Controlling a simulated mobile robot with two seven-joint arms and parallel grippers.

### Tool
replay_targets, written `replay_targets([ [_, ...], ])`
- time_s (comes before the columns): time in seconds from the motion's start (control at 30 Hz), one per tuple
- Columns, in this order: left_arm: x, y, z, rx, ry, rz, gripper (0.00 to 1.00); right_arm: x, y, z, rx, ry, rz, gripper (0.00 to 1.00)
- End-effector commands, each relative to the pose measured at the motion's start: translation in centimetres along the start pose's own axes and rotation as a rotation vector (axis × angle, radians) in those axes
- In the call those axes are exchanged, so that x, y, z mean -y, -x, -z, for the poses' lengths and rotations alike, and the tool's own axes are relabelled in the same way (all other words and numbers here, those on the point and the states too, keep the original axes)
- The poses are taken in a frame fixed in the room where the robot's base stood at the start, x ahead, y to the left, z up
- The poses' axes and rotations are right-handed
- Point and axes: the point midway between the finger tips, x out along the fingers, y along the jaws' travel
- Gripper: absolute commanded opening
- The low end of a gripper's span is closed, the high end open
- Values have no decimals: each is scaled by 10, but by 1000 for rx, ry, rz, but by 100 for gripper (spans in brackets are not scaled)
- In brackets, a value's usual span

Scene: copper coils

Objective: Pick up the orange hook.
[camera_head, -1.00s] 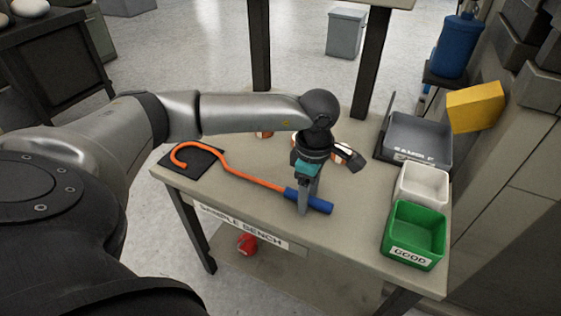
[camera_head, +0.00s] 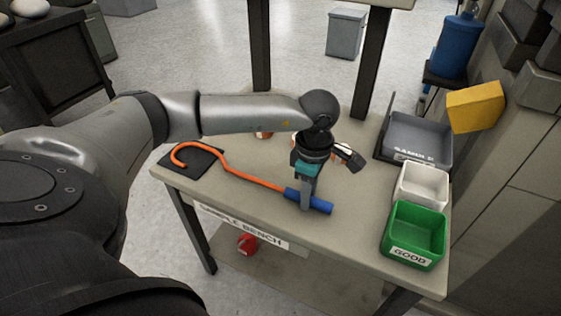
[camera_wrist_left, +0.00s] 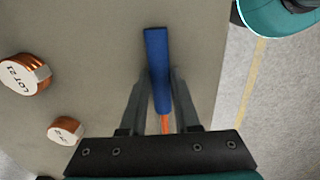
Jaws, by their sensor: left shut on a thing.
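The orange hook (camera_head: 253,179) lies on the sample bench, its curved end on a black mat (camera_head: 203,164) at the left. Its blue handle (camera_head: 319,205) points to the right, near the bench's front edge. My left gripper (camera_head: 306,205) points down at the handle and is shut on it. In the left wrist view, the handle (camera_wrist_left: 157,58) runs between the two fingers (camera_wrist_left: 160,95), with a bit of orange rod below it. I cannot tell whether the handle is lifted off the bench.
Copper coils with white tops, one labelled coil (camera_wrist_left: 24,74) and a smaller one (camera_wrist_left: 65,130), stand on the bench behind the gripper. A grey sample tray (camera_head: 418,139), a white bin (camera_head: 423,186) and a green bin (camera_head: 414,236) line the right side. Bench posts rise at the back.

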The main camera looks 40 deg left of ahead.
Motion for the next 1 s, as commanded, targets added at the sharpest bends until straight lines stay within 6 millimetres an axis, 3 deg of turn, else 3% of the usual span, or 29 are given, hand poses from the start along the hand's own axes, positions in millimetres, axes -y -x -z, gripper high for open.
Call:
replay_targets([
  [0.37,0,2,0,0,0,-1,0,0,0,0,-1,0,1,50],
  [0.57,0,14,0,1,0,-1,0,1,-6,-2,8,2,2,50],
  [0.77,-1,46,0,0,1,-4,0,2,-28,-14,48,3,5,50],
  [1.0,-1,100,0,2,0,-5,0,3,-58,-41,108,6,7,50],
])
